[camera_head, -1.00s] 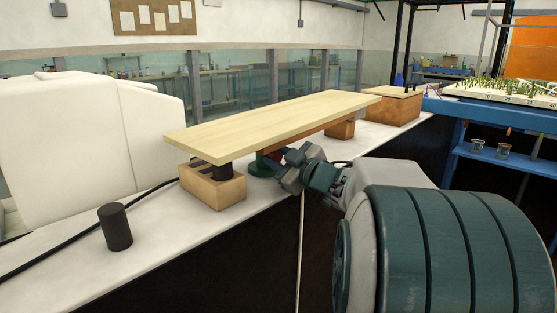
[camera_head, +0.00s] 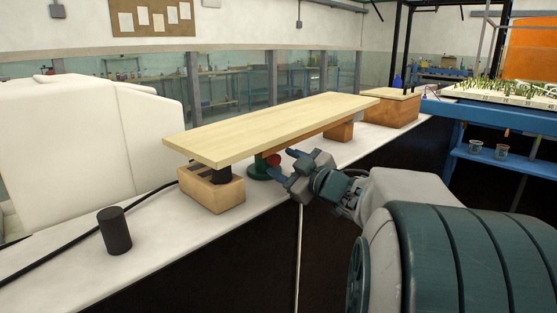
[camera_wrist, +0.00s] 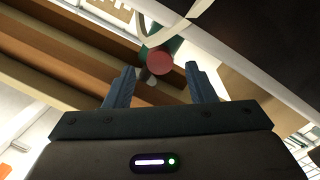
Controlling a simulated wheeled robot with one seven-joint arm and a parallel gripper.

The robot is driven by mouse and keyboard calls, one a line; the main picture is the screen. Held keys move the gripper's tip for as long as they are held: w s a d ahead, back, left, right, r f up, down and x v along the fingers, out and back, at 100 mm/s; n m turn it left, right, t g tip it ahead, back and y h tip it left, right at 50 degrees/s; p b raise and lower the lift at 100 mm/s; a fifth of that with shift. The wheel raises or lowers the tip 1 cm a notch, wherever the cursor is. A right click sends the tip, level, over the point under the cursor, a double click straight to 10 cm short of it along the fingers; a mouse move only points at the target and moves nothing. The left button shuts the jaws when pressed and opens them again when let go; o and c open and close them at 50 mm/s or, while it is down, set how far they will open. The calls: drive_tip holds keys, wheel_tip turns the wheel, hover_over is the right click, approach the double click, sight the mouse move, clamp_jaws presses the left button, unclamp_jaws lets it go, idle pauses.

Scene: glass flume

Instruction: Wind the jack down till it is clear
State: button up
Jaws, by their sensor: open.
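The jack (camera_head: 257,170) stands on the white bench under the long pale plank (camera_head: 275,125). Its base is green and a round red knob (camera_head: 273,160) faces my gripper. In the wrist view the red knob (camera_wrist: 160,62) lies between and beyond my open fingers, with green behind it. My gripper (camera_head: 284,162) is open and empty, beside the knob on the bench's front side. The fingers appear apart from the knob. The top of the jack is hidden by the plank, so I cannot tell whether they touch.
A wooden block (camera_head: 211,192) with a dark piece on it stands under the plank's near end; another block (camera_head: 338,131) stands under it farther along. A dark cylinder (camera_head: 114,231) stands at front left beside a black cable (camera_head: 60,254). A wooden box (camera_head: 391,108) stands behind.

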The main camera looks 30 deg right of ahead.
drive_tip(key=p+v, duration=0.1)
drive_tip(key=v, duration=0.9)
drive_tip(key=shift+s, duration=0.35)
drive_tip(key=shift+w+d+r+p, duration=0.1)
drive_tip(key=shift+p, duration=0.25)
drive_tip(key=w+r+m+g+h+p, duration=0.2)
drive_tip(key=w+r+m+h+p, duration=0.2)
drive_tip(key=r+m+h+p, duration=0.4)
drive_tip(key=s+a+f+g+y+p, duration=0.2)
drive_tip(key=s+a+g+p, duration=0.4)
drive_tip(key=a, duration=0.3)
drive_tip(key=s+a+f+m+g+y+p, duration=0.1)
drive_tip(key=s+a+f+g+y+p, duration=0.1)
drive_tip(key=s+a+g+p, duration=0.4)
drive_tip(key=s+a+f+p, duration=0.1)
drive_tip(key=s+a+p, duration=0.1)
drive_tip(key=s+a, duration=0.1)
drive_tip(key=shift+s+a+f+g, duration=0.25)
drive_tip(key=shift+a+g, duration=0.15)
